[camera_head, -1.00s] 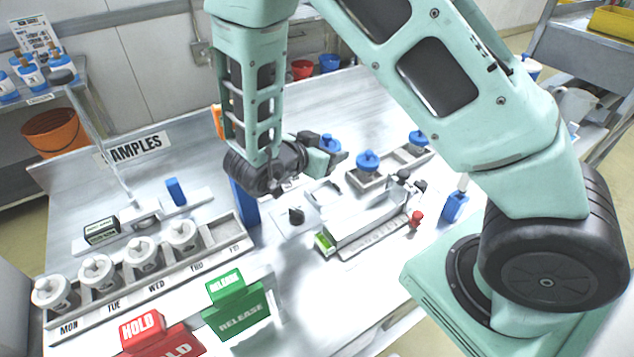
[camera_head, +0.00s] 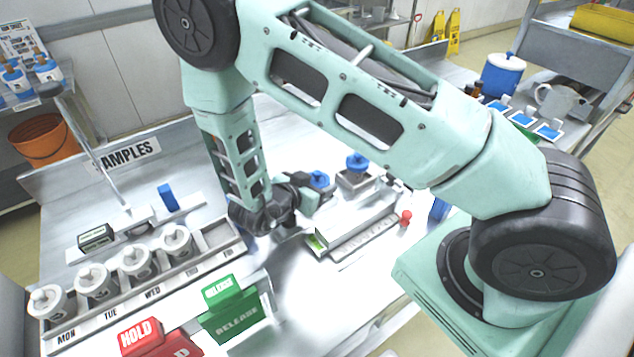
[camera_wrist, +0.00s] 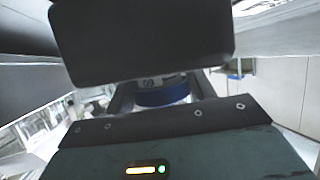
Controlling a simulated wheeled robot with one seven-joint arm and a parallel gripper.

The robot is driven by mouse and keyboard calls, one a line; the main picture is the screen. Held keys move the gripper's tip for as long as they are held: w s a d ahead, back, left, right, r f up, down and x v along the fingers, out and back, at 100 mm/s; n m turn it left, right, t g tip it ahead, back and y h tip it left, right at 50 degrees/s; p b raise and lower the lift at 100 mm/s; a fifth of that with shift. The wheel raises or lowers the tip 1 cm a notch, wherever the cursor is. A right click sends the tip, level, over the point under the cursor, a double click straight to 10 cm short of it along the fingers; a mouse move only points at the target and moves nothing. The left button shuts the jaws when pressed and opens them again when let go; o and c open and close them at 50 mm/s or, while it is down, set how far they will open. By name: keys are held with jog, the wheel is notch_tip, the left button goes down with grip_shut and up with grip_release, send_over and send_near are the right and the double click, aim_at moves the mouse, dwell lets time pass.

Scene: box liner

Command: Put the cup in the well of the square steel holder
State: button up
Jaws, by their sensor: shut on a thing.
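My gripper (camera_head: 308,196) is shut on a blue-topped cup (camera_head: 318,179) over the middle of the steel table. In the wrist view the cup shows as a blue and pale round shape (camera_wrist: 162,97) between the dark fingers; its lower part is hidden. Another blue-lidded cup (camera_head: 357,161) stands in a grey tray (camera_head: 350,182) just behind and right of my gripper. I cannot make out the square steel holder or its well; my gripper and arm cover that part of the table. I cannot tell whether the held cup touches anything below.
A long steel fixture (camera_head: 355,228) lies right of my gripper, with a red knob (camera_head: 405,217) at its end. A day-marked rack (camera_head: 150,285) with several white cups stands front left. Green (camera_head: 235,312) and red (camera_head: 160,340) signs stand in front.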

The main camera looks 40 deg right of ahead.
jog(key=shift+f, duration=0.2)
jog(key=o, duration=1)
jog(key=shift+r, duration=0.1)
jog(key=shift+r, duration=0.15)
jog(key=shift+a, duration=0.3)
jog(key=b+v, duration=0.3)
jog(key=v, duration=0.8)
jog(key=shift+a+r, duration=0.2)
